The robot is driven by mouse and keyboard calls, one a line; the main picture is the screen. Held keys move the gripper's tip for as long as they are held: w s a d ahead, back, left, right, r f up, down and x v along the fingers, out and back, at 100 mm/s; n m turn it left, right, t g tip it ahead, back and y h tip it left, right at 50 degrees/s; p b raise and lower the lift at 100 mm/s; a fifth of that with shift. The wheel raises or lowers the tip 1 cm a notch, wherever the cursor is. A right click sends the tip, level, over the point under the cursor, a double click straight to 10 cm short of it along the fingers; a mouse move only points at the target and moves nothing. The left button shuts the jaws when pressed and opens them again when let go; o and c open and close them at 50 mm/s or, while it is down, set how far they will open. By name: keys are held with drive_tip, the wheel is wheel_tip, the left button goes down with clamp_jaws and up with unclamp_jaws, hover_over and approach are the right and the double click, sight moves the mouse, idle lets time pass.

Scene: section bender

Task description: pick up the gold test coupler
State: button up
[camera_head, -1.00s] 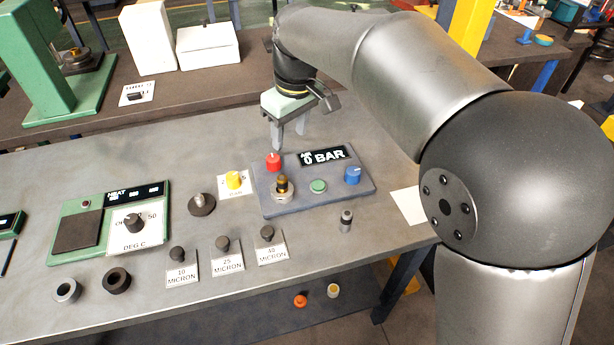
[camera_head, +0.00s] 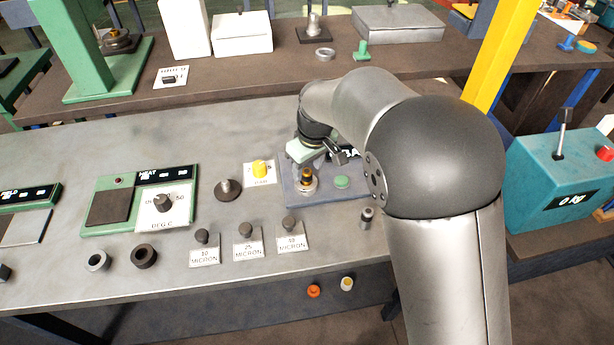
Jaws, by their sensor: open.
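The gold test coupler (camera_head: 306,177) is a small gold and dark upright piece in a round metal seat on the blue-grey air panel (camera_head: 296,199). My gripper (camera_head: 306,168), with a pale green body, points down just above and behind the coupler, very close to it. Its jaws are open. The fingers are small and partly lost against the panel, so I cannot tell whether they stand around the coupler or touch it.
A green button (camera_head: 342,182) is right of the coupler; my arm hides much of the panel's right side. A yellow knob (camera_head: 260,168) and a dark round-based piece (camera_head: 228,190) stand to the left.

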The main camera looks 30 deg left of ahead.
sight(307, 179)
drive_tip(key=shift+w+a+f, duration=0.1)
drive_tip(key=shift+a+f, duration=0.05)
drive_tip(key=shift+f, duration=0.6)
drive_tip(key=shift+a+f, duration=0.1)
drive_tip(key=shift+f, duration=0.6)
clamp_jaws()
drive_tip(key=shift+r, duration=0.15)
